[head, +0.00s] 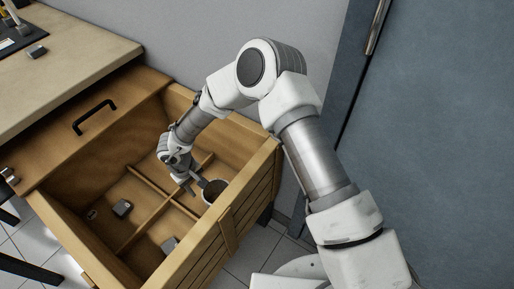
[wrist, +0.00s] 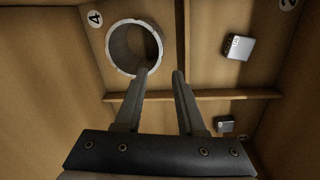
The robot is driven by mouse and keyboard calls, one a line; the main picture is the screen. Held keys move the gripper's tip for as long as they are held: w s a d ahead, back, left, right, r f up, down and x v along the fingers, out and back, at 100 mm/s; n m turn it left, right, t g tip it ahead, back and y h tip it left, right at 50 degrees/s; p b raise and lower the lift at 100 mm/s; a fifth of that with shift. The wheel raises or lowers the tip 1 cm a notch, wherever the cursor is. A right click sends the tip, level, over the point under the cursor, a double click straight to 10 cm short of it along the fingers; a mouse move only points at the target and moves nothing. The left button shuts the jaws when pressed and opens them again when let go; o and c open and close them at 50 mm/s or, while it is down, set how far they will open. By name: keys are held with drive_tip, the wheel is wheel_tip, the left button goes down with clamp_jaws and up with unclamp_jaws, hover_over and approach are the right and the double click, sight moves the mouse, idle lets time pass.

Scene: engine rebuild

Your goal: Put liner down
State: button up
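The liner, a grey hollow cylinder (wrist: 111,58), stands upright in the crate compartment marked 4, with its open end facing up. It also shows in the head view (head: 214,196) in the crate's right compartment. My gripper (wrist: 159,72) is beside the liner, with its fingers apart and nothing held between them. The left fingertip overlaps the liner's near rim in the wrist view; I cannot tell whether it touches. The right fingertip is to the right of the liner, near the divider. In the head view my gripper (head: 189,186) is low inside the crate.
The wooden crate (head: 228,232) has crossing low dividers (head: 150,184). Small dark-grey blocks sit in other compartments, one (head: 122,207) at left and one (head: 170,244) at front. A wooden lid with a black handle (head: 95,117) and a workbench (head: 70,60) are at left.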

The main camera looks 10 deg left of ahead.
drive_tip(key=w+d+r+m+t+y, duration=0.1)
drive_tip(key=w+r+t+y, duration=0.1)
drive_tip(key=w+r, duration=0.45)
drive_tip(key=w+d+r+t+y, duration=0.15)
drive_tip(key=w+r, duration=0.25)
drive_tip(key=r, duration=0.6)
drive_tip(key=w+d+r+m+t+y, duration=0.1)
drive_tip(key=w+r+t+y, duration=0.15)
drive_tip(key=w+r, duration=0.4)
drive_tip(key=s+d+r, duration=0.1)
drive_tip(key=d+r, duration=0.1)
drive_tip(key=r, duration=0.4)
drive_tip(key=s+d+r, duration=0.2)
drive_tip(key=d+r, duration=0.1)
drive_tip(key=r, duration=0.2)
drive_tip(key=s+d+r+m, duration=0.2)
drive_tip(key=s+d+r, duration=0.65)
drive_tip(key=d, duration=0.35)
drive_tip(key=s+d+f+m+g+h, duration=0.1)
drive_tip(key=s+d+m+h, duration=0.4)
drive_tip(key=s+d, duration=1.1)
drive_tip(key=shift+s+d+f+m, duration=0.15)
drive_tip(key=shift+d+f+m, duration=0.1)
drive_tip(key=shift+d+m, duration=0.55)
drive_tip(key=shift+d+r, duration=0.1)
